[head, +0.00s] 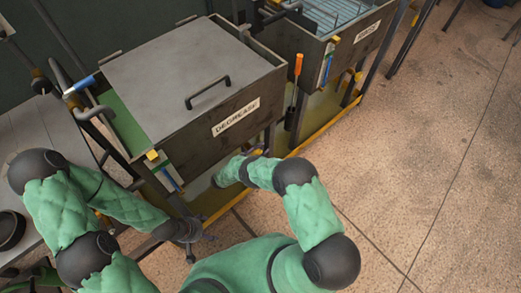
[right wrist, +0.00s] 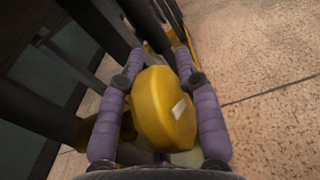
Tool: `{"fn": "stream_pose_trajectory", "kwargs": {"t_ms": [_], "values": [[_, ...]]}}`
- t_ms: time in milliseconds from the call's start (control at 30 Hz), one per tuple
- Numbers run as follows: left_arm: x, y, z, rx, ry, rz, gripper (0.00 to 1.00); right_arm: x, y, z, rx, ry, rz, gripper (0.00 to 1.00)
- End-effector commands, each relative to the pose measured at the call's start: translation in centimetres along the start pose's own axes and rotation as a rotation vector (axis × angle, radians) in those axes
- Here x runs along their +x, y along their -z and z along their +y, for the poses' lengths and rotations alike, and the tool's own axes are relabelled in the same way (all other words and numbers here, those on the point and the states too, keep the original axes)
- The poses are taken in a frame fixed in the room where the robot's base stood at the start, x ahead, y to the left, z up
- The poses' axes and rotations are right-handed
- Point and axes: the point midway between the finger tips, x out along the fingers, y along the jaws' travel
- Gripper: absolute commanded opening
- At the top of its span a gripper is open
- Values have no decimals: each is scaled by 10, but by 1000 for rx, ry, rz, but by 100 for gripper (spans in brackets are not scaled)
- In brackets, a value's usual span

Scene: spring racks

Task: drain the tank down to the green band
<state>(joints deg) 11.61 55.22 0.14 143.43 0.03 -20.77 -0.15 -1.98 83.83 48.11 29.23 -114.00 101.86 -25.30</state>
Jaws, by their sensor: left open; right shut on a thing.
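The tank labelled DEGREASE (head: 200,135) stands at the left of the head view, with a grey lid over most of it and green showing at its left end. A narrow level gauge (head: 167,177) with a yellow cap and blue in it is on its front corner; I cannot make out the green band. My right gripper (right wrist: 160,68) is shut on a rounded yellow valve handle (right wrist: 162,108) with a pale mark. In the head view that hand is largely hidden low by the tank. My left gripper (head: 192,244) is open and empty, below the gauge.
A second tank (head: 352,50) with a similar gauge (head: 327,62) stands behind to the right. An orange-handled tool (head: 298,68) is upright between the tanks. A yellow-edged tray (head: 318,135) runs under them. The floor at right is clear. A grey bench (head: 30,135) is at left.

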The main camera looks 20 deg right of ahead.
Motion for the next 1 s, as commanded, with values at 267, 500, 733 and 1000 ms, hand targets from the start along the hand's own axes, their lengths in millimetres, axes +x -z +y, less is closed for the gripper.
{"fn": "stream_pose_trajectory", "kwargs": {"t_ms": [267,500,733,1000], "values": [[-5,0,2,0,0,0,84,0,1,1,-1,-3,96,1],[-6,0,2,0,0,0,84,0,4,0,1,-1,126,1],[-6,0,2,0,0,0,84,0,4,1,1,-1,125,59],[-6,0,2,0,0,0,84,0,4,0,1,-1,125,60]]}}
